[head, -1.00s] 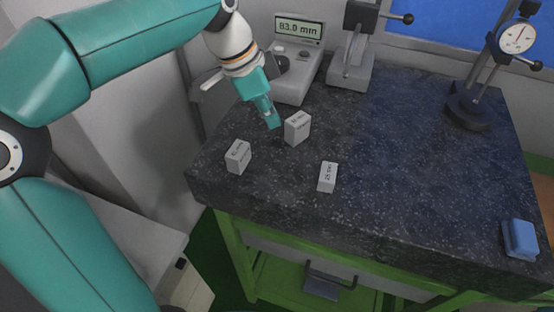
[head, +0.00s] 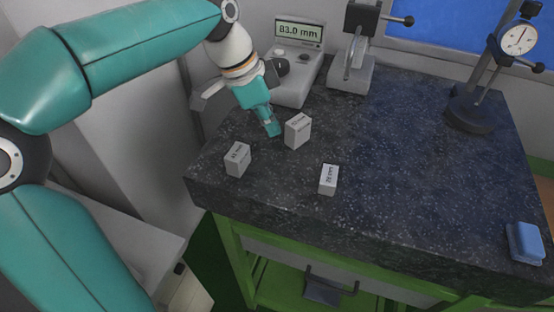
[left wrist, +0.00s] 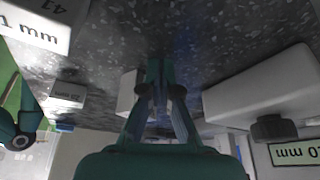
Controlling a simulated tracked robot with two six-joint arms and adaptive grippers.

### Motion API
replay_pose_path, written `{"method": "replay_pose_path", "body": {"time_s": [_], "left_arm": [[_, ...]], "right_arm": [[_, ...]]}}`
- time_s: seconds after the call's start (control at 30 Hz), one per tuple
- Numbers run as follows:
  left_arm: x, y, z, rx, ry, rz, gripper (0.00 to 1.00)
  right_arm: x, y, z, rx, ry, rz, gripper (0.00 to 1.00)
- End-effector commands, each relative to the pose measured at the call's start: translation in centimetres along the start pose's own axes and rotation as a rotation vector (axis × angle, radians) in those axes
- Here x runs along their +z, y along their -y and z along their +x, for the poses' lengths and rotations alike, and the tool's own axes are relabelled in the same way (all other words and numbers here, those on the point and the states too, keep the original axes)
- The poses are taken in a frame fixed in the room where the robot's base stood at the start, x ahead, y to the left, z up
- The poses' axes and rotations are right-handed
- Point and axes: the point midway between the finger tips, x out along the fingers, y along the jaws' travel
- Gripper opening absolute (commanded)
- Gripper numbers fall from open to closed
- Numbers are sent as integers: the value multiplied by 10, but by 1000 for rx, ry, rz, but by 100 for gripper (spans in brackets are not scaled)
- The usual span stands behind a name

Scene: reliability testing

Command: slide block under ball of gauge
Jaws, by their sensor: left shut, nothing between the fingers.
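Three pale grey blocks with printed mm labels stand on the dark granite table (head: 410,170): a larger one (head: 298,131), one to its left (head: 237,160) and a smaller one (head: 329,180) nearer the front. My left gripper (head: 273,131) is shut and empty, its tips low beside the larger block's left side; I cannot tell whether they touch it. In the left wrist view the shut fingers (left wrist: 160,66) stand close to a pale block (left wrist: 128,90), partly hidden. A dial gauge (head: 518,40) stands at the right on a dark round base (head: 470,112). Its measuring ball is not discernible.
A blue object (head: 525,241) lies at the right front edge. The granite between the blocks and dial gauge is clear.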

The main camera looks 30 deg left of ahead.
Motion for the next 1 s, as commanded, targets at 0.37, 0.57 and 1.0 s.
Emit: {"method": "replay_pose_path", "body": {"time_s": [0.37, 0.57, 1.0], "left_arm": [[-6, -4, 2, 1, 1, 0, 0], [-14, -8, 5, 1, 0, 1, 0], [-30, -18, 11, 1, -1, 2, 0]], "right_arm": [[0, 0, -1, 0, 0, 0, 59], [0, 0, -1, 0, 0, 0, 59], [0, 1, -3, 0, 0, 0, 59]]}}
